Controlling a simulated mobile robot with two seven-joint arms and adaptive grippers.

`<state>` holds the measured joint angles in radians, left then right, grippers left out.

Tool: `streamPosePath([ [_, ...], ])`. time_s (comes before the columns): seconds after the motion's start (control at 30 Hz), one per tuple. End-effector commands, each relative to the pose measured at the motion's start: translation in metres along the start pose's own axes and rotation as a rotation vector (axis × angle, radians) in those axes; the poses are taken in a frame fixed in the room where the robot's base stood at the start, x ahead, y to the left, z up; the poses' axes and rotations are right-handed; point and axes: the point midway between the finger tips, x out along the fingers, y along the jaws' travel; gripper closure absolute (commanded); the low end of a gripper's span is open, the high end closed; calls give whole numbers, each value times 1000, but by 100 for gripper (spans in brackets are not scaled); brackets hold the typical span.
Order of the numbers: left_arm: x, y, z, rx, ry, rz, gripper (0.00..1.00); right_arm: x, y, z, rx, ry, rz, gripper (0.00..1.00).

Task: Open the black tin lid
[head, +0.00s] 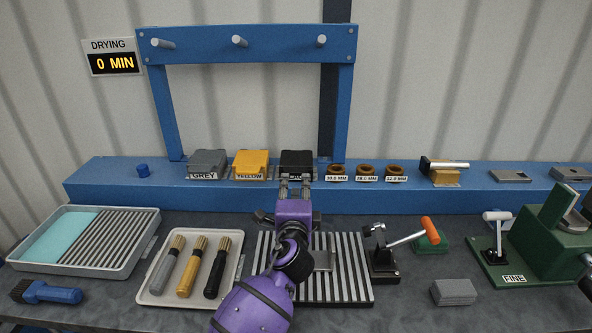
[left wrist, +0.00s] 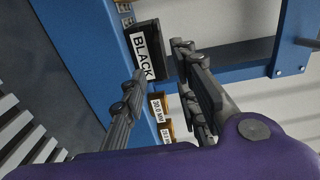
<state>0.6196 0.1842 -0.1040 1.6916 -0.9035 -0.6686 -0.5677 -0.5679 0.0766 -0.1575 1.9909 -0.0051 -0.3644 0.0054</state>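The black tin (head: 297,163) stands on the blue shelf, at the right end of a row of three tins, with its lid down. Its front label is partly hidden by my left gripper in the head view. In the left wrist view the black tin (left wrist: 150,48) shows its BLACK label. My left gripper (head: 294,186) is just in front of the tin. In the left wrist view its two fingers (left wrist: 159,62) are apart, with nothing held between them. I cannot tell whether a fingertip touches the tin. My right gripper is not in view.
A yellow tin (head: 251,164) and a grey tin (head: 208,163) stand to the left. Labelled rings (head: 366,170) sit to the right. A blue frame with pegs (head: 240,41) rises behind. Below are a brush tray (head: 149,298), a striped rack (head: 355,285) and a clamp (head: 382,255).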

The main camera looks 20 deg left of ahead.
Motion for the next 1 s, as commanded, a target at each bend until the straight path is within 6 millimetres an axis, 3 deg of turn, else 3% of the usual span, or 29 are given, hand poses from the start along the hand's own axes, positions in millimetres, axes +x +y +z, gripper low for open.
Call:
streamPosePath([
  [0.2,37,-1,0,0,0,-1,72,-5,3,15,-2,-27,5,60],
  [0.4,61,-1,0,0,0,-1,72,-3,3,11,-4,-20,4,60],
  [0.77,68,-1,0,-2,0,-1,72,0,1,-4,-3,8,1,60],
  [1.0,67,-1,0,-1,0,-1,100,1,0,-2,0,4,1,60],
])
